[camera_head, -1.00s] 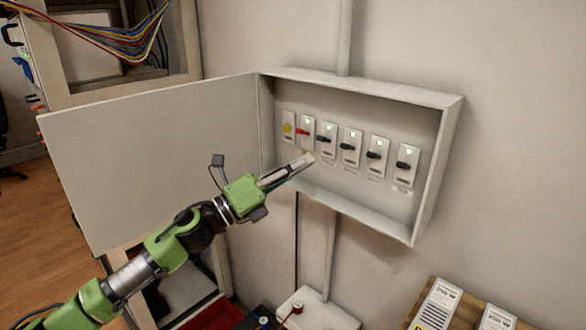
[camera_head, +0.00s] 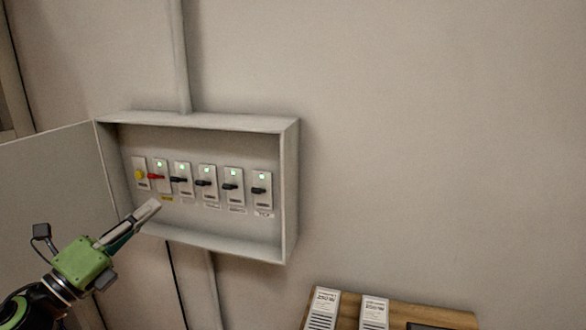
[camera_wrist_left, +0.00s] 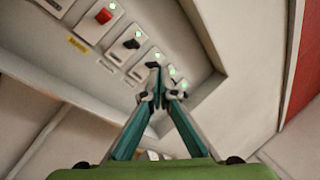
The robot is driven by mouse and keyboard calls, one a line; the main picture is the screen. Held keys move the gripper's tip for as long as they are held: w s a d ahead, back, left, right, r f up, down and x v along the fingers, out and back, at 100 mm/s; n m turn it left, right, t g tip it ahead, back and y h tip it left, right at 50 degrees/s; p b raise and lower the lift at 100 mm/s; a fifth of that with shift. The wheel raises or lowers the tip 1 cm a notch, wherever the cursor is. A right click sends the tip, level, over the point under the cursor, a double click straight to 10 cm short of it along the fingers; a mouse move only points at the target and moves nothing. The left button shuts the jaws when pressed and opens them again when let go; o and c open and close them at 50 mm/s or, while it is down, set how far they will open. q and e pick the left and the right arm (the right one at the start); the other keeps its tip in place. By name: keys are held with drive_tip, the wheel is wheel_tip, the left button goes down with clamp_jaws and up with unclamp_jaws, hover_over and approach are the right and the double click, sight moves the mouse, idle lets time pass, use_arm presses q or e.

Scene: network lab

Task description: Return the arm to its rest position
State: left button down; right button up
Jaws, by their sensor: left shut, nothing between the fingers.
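My left gripper (camera_head: 150,207) is shut and empty. In the head view its fingertips are in front of the lower left part of the open wall cabinet (camera_head: 290,190), below the row of switches. In the left wrist view the fingertips (camera_wrist_left: 157,80) meet in the middle, with the switch row behind them. The red-handled switch (camera_head: 156,176) shows in the head view and at the upper left of the wrist view (camera_wrist_left: 104,15). Several black-handled switches (camera_head: 230,186) with green lights stand to its right. My right gripper is in neither view.
The cabinet door (camera_head: 50,190) stands open to the left, behind my left arm. A yellow knob (camera_head: 139,174) sits at the row's left end. White labelled units (camera_head: 373,312) stand on a wooden board (camera_head: 430,316) at the bottom right. The wall on the right is bare.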

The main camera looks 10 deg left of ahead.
use_arm(q)
drive_tip(key=s+f+n+g+y, duration=0.4)
drive_tip(key=f+n+y, duration=0.2)
drive_tip(key=f+n, duration=0.7)
drive_tip(key=s+f+n+g+y, duration=0.35)
drive_tip(key=f+n+y, duration=0.4)
drive_tip(key=f, duration=0.85)
drive_tip(key=s+d+f+n+g+h, duration=0.25)
drive_tip(key=s+d+f, duration=0.2)
drive_tip(key=s, duration=0.25)
drive_tip(key=s+d+f+n+g+h, duration=0.1)
drive_tip(key=s+d+f+n+g, duration=0.3)
drive_tip(key=s, duration=0.3)
drive_tip(key=s+d+f+n+g+h, duration=0.1)
drive_tip(key=s+d+f+g+h, duration=0.1)
drive_tip(key=s+d+f, duration=0.35)
wheel_tip(320, 180, down, 24)
drive_tip(key=s+g, duration=0.1)
drive_tip(key=s, duration=0.2)
drive_tip(key=s+a+f+g, duration=0.1)
drive_tip(key=s+a+f, duration=0.1)
drive_tip(key=s+f, duration=1.5)
drive_tip(key=shift+s+a+f+g, duration=0.15)
drive_tip(key=shift+s+f+g, duration=0.05)
drive_tip(key=shift+f+g, duration=0.1)
